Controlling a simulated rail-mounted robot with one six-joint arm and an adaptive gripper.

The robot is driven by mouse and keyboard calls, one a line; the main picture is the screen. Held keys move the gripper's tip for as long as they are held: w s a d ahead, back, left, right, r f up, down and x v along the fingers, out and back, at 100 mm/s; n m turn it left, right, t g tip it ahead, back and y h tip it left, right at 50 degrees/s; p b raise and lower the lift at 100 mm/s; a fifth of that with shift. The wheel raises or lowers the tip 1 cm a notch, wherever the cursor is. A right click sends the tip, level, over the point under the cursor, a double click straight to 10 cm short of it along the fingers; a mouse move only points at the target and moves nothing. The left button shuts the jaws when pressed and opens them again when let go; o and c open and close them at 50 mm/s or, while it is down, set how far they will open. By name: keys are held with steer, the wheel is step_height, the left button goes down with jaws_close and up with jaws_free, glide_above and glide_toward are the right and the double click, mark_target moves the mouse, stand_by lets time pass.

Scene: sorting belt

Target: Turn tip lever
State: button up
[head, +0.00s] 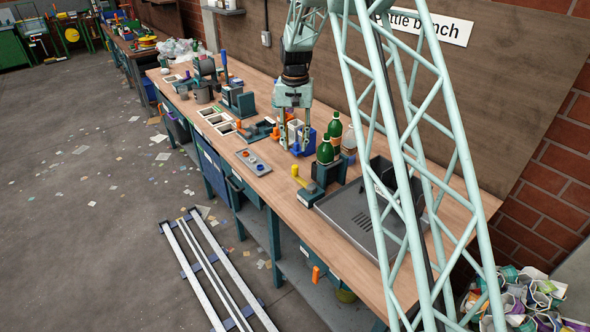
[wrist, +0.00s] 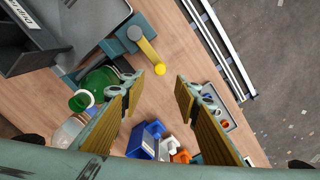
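The tip lever is a yellow bar with a yellow knob on a teal-grey base beside the grey tray. It shows in the head view (head: 297,173) and at the top of the wrist view (wrist: 146,46). My gripper (head: 290,148) hangs over the bench, farther along it than the lever. In the wrist view my gripper (wrist: 158,82) is open and empty, its yellow-padded fingers wide apart.
Green bottles (head: 325,150) and a whitish bottle (head: 349,139) stand close to my gripper, near the tray (head: 347,216). A blue bin (wrist: 145,140) with white and orange pieces lies below the fingers. A small grey parts tray (head: 253,162) sits at the bench front. Bare wood lies between.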

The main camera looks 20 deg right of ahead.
mark_target(295, 166)
step_height(295, 166, down, 12)
steer(key=shift+f+b, duration=0.25)
steer(key=shift+b, duration=0.1)
stand_by(0.4)
steer(key=shift+c, duration=0.2)
jaws_close()
